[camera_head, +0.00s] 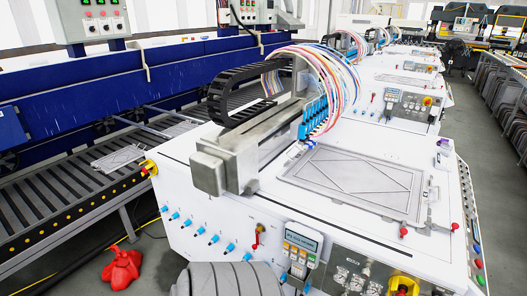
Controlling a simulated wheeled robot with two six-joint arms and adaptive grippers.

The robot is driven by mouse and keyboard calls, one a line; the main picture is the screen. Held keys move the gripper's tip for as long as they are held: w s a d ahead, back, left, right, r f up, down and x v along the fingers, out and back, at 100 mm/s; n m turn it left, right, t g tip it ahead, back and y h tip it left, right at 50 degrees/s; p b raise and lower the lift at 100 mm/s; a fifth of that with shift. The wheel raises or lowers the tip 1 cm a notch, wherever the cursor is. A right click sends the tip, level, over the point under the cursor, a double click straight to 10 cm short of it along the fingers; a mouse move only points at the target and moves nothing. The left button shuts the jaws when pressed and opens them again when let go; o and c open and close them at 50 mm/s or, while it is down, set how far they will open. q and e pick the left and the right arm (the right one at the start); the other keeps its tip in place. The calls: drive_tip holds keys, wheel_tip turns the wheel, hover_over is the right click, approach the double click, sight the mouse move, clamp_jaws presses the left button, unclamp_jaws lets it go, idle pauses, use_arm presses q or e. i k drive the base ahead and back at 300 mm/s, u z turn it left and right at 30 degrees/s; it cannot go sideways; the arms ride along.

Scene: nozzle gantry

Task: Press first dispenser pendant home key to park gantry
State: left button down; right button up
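The nearest dispenser pendant (300,245) is a small light-coloured unit with a display at the top and rows of orange, yellow and green keys. It stands at the front edge of the nearest white dispensing machine (360,236). The key labels are too small to read, so I cannot tell which is the home key. The nozzle gantry (245,158) is a grey metal beam across the machine. Its blue nozzles (314,116) with coloured hoses sit behind the framed grey plate (352,180). Neither of my grippers is identifiable in this view.
A control panel (365,283) with knobs and a yellow-collared red button is right of the pendant. A roller conveyor (60,205) and blue machine (90,95) lie left. A red object (122,268) is on the floor. Similar machines stand behind; grey floor (505,240) shows at right.

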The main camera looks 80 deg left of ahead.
sight(312, 258)
drive_tip(key=u, duration=2.1)
